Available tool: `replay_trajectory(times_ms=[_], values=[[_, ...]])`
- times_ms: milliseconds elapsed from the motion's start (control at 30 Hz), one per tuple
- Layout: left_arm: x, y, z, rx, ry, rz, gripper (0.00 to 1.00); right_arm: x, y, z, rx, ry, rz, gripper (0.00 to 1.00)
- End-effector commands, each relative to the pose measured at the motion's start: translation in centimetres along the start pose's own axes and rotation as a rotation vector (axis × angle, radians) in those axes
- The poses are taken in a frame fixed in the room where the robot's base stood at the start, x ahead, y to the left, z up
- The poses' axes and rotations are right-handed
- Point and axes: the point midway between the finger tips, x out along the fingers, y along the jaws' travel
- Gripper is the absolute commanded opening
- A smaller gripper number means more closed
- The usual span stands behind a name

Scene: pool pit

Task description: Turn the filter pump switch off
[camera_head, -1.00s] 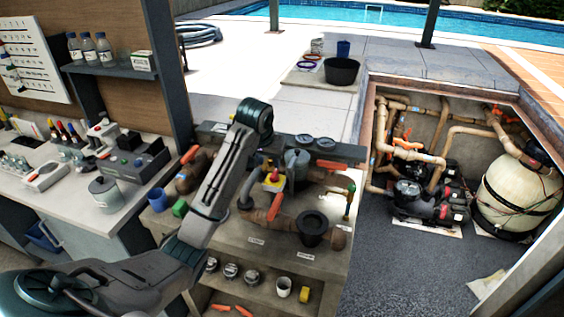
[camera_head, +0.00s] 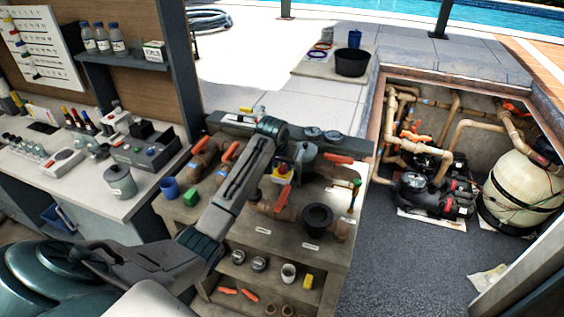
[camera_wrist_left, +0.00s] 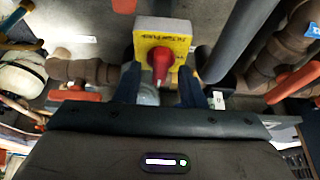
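The filter pump switch is a yellow box (camera_wrist_left: 160,40) with a red knob (camera_wrist_left: 160,62), seen close up in the left wrist view. It also shows as a small yellow and red switch (camera_head: 282,172) on the bench in the head view, beside my left arm. My left gripper (camera_wrist_left: 158,76) is open. Its two dark blue fingers stand to the left and right of the knob, with gaps visible on both sides. I cannot tell whether the fingertips reach the knob's depth. In the head view the arm's wrist hides most of this gripper. My right gripper is not in view.
Pipes with orange-handled valves (camera_head: 338,158) surround the switch on the bench (camera_head: 330,262). A blue cup (camera_head: 169,187) and green block stand at its left. A black pump (camera_head: 430,195) and cream filter tank (camera_head: 520,190) sit in the pit at right.

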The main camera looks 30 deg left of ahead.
Motion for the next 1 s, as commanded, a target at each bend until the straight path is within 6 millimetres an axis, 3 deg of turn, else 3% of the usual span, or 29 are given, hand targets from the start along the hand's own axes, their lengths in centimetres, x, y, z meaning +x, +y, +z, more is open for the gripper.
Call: replay_trajectory(times_ms=[167, 367, 733, 1000], values=[[0.0, 0.0, 0.0, 0.0, 0.0, 0.0, 0.36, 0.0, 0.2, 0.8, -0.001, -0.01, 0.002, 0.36], [0.0, 0.0, 0.0, 0.0, -0.001, 0.0, 0.0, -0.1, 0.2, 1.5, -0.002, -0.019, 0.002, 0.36], [0.1, 0.1, 0.1, -0.024, -0.003, -0.009, 0.0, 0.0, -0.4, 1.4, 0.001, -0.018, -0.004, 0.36], [0.1, 0.2, 0.1, -0.155, -0.005, -0.063, 0.0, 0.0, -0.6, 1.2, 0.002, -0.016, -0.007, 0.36]])
